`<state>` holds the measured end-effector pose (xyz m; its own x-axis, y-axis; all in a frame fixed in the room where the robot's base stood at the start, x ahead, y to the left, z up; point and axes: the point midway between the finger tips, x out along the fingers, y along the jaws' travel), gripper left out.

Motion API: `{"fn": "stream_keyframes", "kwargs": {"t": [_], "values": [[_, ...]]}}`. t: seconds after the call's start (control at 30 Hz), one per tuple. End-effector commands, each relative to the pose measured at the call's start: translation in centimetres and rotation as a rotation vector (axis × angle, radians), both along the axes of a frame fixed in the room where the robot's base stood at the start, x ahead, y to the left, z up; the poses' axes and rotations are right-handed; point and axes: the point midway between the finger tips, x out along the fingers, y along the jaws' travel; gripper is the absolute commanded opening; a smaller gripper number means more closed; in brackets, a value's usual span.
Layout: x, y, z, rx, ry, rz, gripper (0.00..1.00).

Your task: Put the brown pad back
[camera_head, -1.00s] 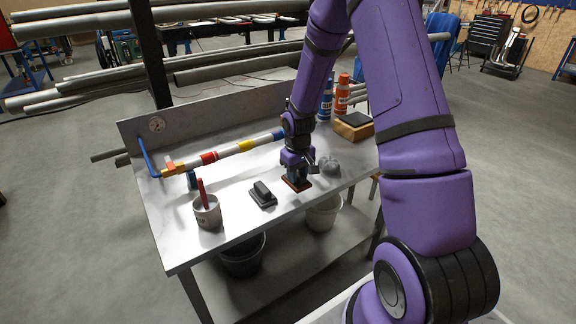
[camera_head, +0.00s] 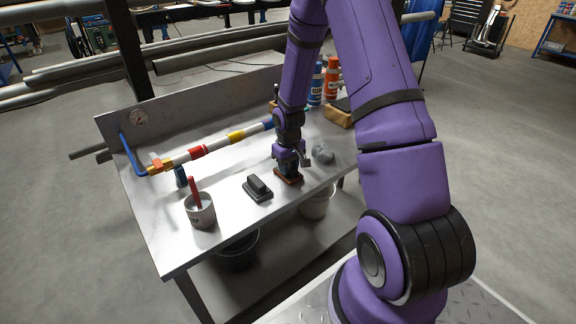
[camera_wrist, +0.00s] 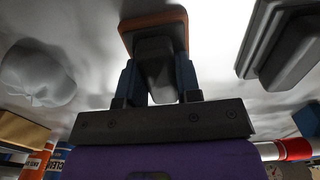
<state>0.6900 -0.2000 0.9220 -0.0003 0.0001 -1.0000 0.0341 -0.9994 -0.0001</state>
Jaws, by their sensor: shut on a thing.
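The brown pad (camera_head: 289,176) has a dark grip block on top. It is at the front right part of the bench (camera_head: 170,235), between a dark block and a grey lump. My gripper (camera_head: 287,168) is above it, pointing down. In the wrist view, my gripper (camera_wrist: 158,68) is shut on the grip block of the brown pad (camera_wrist: 152,21), with a blue finger on each side. The pad is at or very near the bench top; I cannot tell whether it touches.
A dark block (camera_head: 257,189) and a pot with a red handle (camera_head: 200,210) stand to the left. The grey lump (camera_head: 323,154) is close on the right. A striped pipe (camera_head: 215,145) runs behind. Bottles (camera_head: 331,78) and a wooden block (camera_head: 339,113) stand at the back right.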

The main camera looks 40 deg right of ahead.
Motion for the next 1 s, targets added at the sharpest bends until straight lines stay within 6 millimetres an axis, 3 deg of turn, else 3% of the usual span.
{"fn": "stream_keyframes", "kwargs": {"t": [0.03, 0.1, 0.13, 0.53, 1.0], "values": [[0.0, 0.0, 0.0, 0.0, 0.0, 0.0, 0.38], [0.0, 0.0, 0.0, 0.0, 0.0, 0.0, 0.54], [0.0, 0.0, 0.0, 0.0, 0.0, 0.0, 0.57], [0.0, 0.0, 0.8, -0.001, -0.001, 0.0, 0.57], [0.1, 0.0, 8.9, -0.001, -0.003, -0.002, 0.57]]}}
